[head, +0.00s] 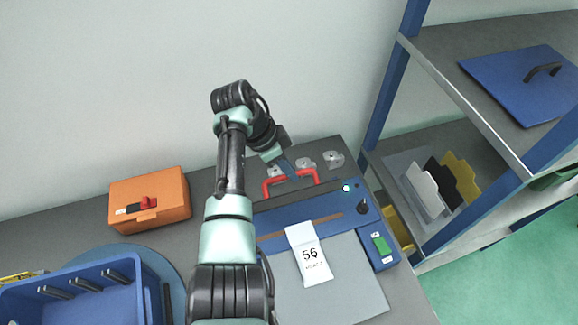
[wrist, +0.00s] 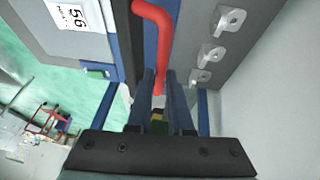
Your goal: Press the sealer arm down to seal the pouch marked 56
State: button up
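The heat sealer is a blue machine (head: 330,202) on the grey bench, with a brown strip along it. Its red handle (head: 272,186) stands at the back edge; it also shows in the wrist view (wrist: 162,30). How far the sealer arm is raised is hard to tell. The white pouch marked 56 (head: 309,256) lies with its top edge at the strip; it shows in the wrist view (wrist: 78,16) too. My gripper (head: 286,167) is at the handle's crossbar. In the wrist view its fingers (wrist: 160,76) are slightly apart, with red handle visible between them; contact is unclear.
Several small metal castings (head: 334,158) lie behind the sealer. An orange box (head: 150,201) with a red switch and a blue crate (head: 128,268) are at left. A green button (head: 380,245) is on the sealer's right end. A blue-framed shelf (head: 455,85) stands at right.

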grip_shut()
dwell(1.0)
jog(key=shift+s, duration=0.1)
